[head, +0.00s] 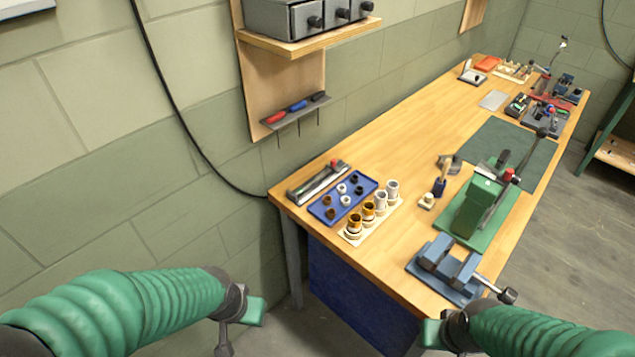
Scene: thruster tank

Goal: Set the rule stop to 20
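A grey rule (314,185) with a dark slot lies along the near left end of the wooden bench, close to the wall. A small red piece (334,164) sits near its far end and looks like the stop. The scale marks and the stop's exact setting are too small to read. My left gripper (240,322) hangs in front of the bench, below and left of the rule, touching nothing that I can see. My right gripper (432,338) is low at the bench's near edge, partly cut off. Finger gaps are unclear on both.
A blue tray (323,212) with small rings sits just right of the rule, then a board (351,241) with several cups. A blue vise (447,270) and a green press (475,207) stand farther right. A shelf with drawers (300,40) hangs above.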

